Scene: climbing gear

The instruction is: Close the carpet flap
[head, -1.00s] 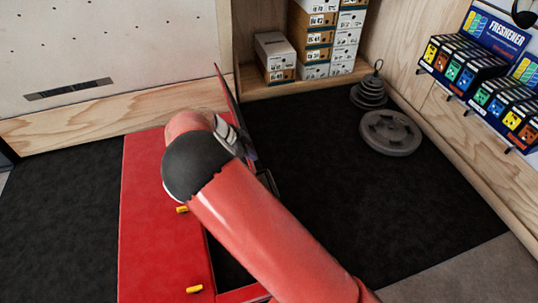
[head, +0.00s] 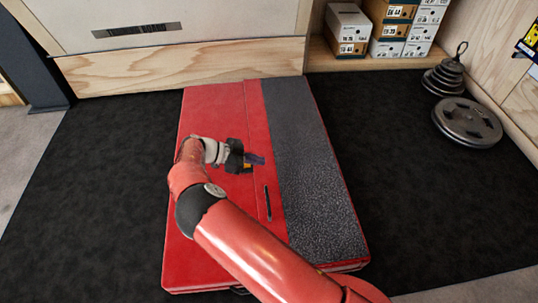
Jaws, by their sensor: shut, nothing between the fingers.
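The red crash pad (head: 205,255) lies flat on the black floor mat in the head view. Its grey carpet flap (head: 312,165) lies flat along the pad's right side, with a red strip (head: 253,115) along its left edge. My gripper (head: 260,160) is shut and empty over the middle of the pad, by the red strip and left of the grey carpet. My red arm covers part of the pad's lower half. I cannot tell whether the fingertips touch the pad.
Black matting (head: 420,190) is clear on both sides of the pad. Weight plates (head: 467,121) and a stacked weight (head: 447,75) stand at the right. Shoe boxes (head: 390,25) sit on a wooden ledge at the back. A wooden-edged wall panel (head: 180,66) borders the pad's far end.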

